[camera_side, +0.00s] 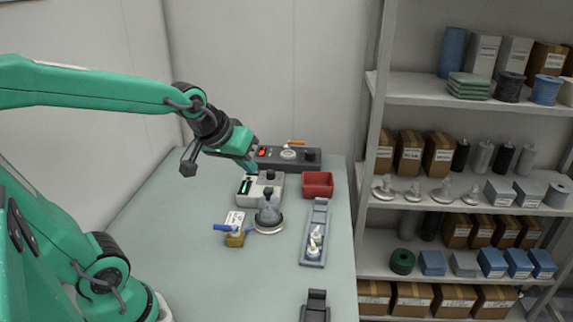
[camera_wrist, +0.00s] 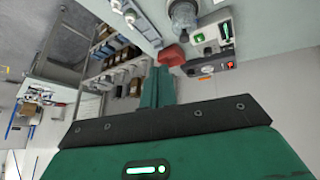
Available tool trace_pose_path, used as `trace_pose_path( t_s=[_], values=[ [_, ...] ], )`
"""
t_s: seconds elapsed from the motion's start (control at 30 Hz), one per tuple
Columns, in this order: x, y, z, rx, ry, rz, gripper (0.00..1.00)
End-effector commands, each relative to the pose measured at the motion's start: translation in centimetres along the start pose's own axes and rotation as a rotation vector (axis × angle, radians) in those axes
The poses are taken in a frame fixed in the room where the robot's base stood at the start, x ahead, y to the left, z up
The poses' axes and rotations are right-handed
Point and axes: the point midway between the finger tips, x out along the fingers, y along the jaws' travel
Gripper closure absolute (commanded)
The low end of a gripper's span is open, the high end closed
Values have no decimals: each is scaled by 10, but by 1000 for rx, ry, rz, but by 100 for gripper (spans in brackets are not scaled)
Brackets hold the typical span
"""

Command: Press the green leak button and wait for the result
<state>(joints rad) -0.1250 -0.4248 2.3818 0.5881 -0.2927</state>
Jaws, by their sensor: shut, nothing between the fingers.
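The dark station (camera_side: 310,163) stands at the back of the table, with a red lit panel on its left end. Which green part is the leak button I cannot tell. My gripper (camera_side: 253,171) is shut and empty, pointing down above the back of the white box. Contact there cannot be made out.
A clear dome with a dark top (camera_side: 268,209) stands before the white box. A red bin (camera_side: 317,184) and a grey tray (camera_side: 313,254) with white parts lie to the right. Shelves stand right; the table's left is clear.

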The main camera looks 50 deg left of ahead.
Motion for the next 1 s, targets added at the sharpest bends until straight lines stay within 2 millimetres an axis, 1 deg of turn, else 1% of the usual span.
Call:
trace_pose_path(
  t_s=[0.03, 0.1, 0.27, 0.5, 0.8, 1.0],
  values=[
    [8, -3, -7, -35, 5, -6, 100],
    [17, -5, -17, -84, 22, -10, 100],
    [40, -14, -38, -197, 57, -18, 100],
    [75, -31, -67, -365, 114, -27, 100],
    [122, -60, -96, -570, 187, -30, 100],
    [148, -78, -109, -679, 230, -26, 100]
  ],
)
